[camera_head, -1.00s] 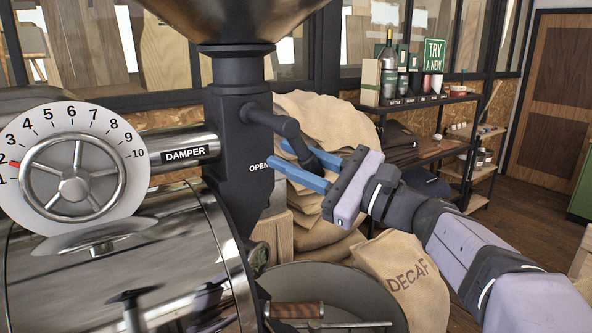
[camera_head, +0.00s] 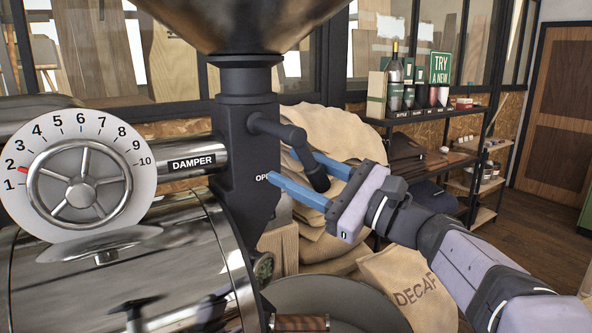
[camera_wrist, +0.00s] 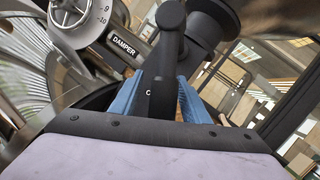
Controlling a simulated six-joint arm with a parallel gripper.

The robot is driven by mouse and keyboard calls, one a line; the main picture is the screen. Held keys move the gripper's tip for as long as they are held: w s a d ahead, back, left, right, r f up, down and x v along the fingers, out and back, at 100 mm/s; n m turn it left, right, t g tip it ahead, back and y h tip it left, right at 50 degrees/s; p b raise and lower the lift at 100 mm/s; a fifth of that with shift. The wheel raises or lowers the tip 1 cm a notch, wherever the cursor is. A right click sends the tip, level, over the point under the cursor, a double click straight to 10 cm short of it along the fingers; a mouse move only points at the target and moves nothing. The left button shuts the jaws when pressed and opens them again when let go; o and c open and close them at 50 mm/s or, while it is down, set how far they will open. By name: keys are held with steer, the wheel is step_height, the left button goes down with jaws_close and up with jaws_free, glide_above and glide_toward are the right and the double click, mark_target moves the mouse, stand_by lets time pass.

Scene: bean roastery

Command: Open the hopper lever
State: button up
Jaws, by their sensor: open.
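The dark hopper lever (camera_head: 283,131) sticks out to the right from the black neck (camera_head: 246,120) below the metal hopper (camera_head: 235,22). Its end bends downward beside the "OPEN" label. My gripper (camera_head: 299,172) is open, with one blue finger on each side of the lever's lower end. In the wrist view the lever (camera_wrist: 170,48) runs down between the two blue fingers. I cannot tell whether either finger touches it. The near finger hides part of the "OPEN" label.
The damper dial (camera_head: 80,178) and roaster drum (camera_head: 130,265) fill the left side. Burlap sacks (camera_head: 330,128) are piled behind the lever, with a DECAF sack (camera_head: 405,285) at the lower right. A round cooling tray (camera_head: 345,300) lies below. A shelf (camera_head: 440,113) with bottles stands further back.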

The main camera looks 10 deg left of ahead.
mark_target(326, 185)
steer(key=shift+d, duration=0.1)
steer(key=b+v, duration=0.2)
steer(key=v, duration=0.4)
steer(key=shift+f+b, duration=0.2)
steer(key=shift+b, duration=0.1)
steer(key=shift+s+d, duration=0.3)
steer(key=shift+d, duration=0.15)
steer(key=shift+w+f, duration=0.1)
